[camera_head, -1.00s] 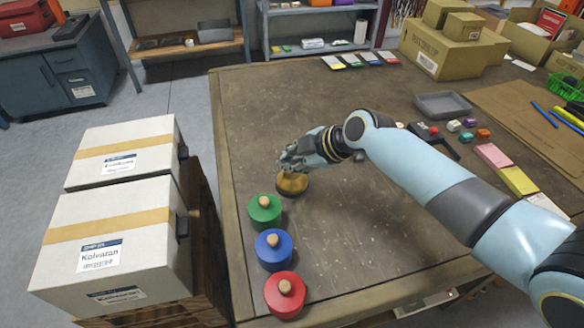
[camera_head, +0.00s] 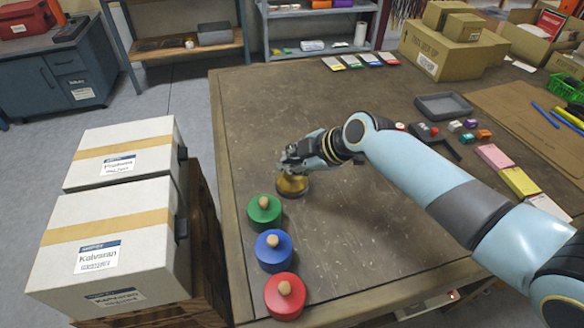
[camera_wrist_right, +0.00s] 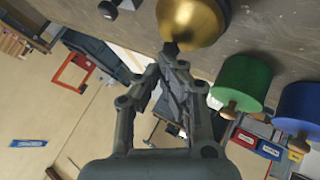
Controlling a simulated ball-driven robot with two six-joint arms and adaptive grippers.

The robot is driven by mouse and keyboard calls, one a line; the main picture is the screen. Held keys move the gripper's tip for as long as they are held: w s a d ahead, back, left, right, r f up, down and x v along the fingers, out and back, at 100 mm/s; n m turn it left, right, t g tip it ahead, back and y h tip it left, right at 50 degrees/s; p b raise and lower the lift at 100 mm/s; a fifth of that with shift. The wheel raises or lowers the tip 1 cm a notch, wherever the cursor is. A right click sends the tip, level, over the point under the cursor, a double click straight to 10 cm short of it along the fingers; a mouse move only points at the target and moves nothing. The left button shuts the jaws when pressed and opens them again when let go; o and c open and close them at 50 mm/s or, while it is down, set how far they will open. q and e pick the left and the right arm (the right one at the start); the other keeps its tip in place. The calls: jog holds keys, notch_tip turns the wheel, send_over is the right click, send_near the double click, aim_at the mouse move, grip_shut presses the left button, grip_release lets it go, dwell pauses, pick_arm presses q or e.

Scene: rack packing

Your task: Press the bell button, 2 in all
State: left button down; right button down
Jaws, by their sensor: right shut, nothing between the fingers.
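The bell, a golden dome (camera_head: 292,187) on a dark base, stands on the table beyond the green knobbed cylinder. It also shows at the top of the right wrist view (camera_wrist_right: 192,18). My right gripper (camera_head: 287,168) is over the bell, hiding its top in the head view. In the wrist view its shut, empty fingertips (camera_wrist_right: 172,52) are at the dark button on the dome's top. I cannot tell whether they touch it or press it. My left gripper is not in view.
Green (camera_head: 264,211), blue (camera_head: 273,252) and red (camera_head: 285,297) cylinders with wooden knobs line the table's left edge. White boxes (camera_head: 110,235) stand left of it. A grey tray (camera_head: 444,106) and small blocks lie at the right. The table's middle back is clear.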

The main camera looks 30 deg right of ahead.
jog(key=shift+r+p, duration=0.6)
jog(key=shift+r, duration=0.25)
notch_tip(320, 180, up, 5)
jog(key=p, duration=0.4)
dwell(1.7)
jog(key=shift+r+b, duration=1.9)
jog(key=shift+b, duration=7.1)
